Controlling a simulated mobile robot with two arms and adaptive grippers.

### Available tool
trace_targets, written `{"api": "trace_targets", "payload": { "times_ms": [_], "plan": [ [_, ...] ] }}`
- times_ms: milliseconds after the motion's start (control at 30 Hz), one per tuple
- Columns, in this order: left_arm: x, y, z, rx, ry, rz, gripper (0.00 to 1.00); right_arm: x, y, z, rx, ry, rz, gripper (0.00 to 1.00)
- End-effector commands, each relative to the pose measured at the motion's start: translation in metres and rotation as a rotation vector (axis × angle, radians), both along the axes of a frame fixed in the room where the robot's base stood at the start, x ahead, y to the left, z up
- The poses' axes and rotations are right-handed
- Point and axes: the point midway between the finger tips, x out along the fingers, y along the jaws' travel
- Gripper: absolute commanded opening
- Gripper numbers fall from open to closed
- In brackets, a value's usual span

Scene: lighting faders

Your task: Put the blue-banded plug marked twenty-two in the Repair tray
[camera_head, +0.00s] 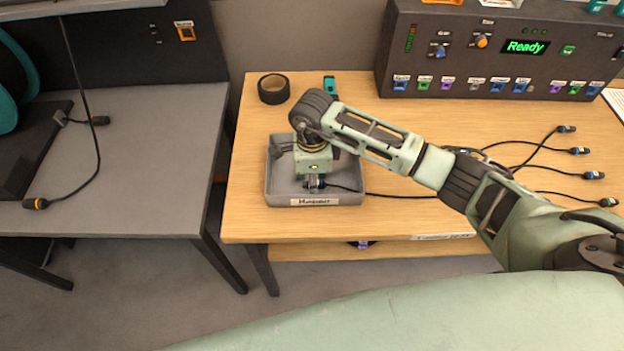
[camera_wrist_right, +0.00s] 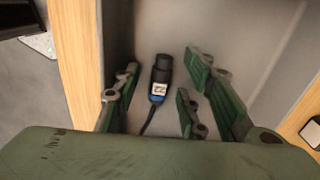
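The blue-banded plug (camera_wrist_right: 161,75) lies in the grey tray (camera_wrist_right: 255,45), with a small white tag that appears to read 22. In the head view the plug (camera_head: 315,183) shows just below my gripper, and its dark cable runs right, out of the tray. The tray (camera_head: 278,195) stands at the table's left end; its front label is too small to read surely. My right gripper (camera_head: 314,176) is low over the tray. In the wrist view its green fingers (camera_wrist_right: 160,95) are apart, with gaps on both sides of the plug. My left gripper is out of view.
Several plugs on cables (camera_head: 580,151) lie at the table's right. A control box (camera_head: 470,60) reading Ready stands at the back. A black tape roll (camera_head: 273,88) and a teal item (camera_head: 329,85) lie behind the tray. A grey desk (camera_head: 150,150) holds an orange-ended plug (camera_head: 36,203).

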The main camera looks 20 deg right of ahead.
Motion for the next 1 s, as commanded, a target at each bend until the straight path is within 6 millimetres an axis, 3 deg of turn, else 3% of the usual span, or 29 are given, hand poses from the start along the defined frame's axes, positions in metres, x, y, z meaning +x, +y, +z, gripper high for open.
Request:
{"api": "trace_targets", "payload": {
  "times_ms": [267,700,1000],
  "plan": [
    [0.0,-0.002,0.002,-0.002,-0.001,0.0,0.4,0.001,0.0,0.007,0.0,-0.002,0.0,0.38],
    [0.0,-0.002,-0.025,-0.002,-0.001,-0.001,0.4,0.001,0.0,0.093,0.0,-0.006,0.0,0.38],
    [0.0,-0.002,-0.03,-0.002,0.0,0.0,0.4,0.0,0.0,0.122,0.0,-0.001,0.0,0.38]
  ]
}}
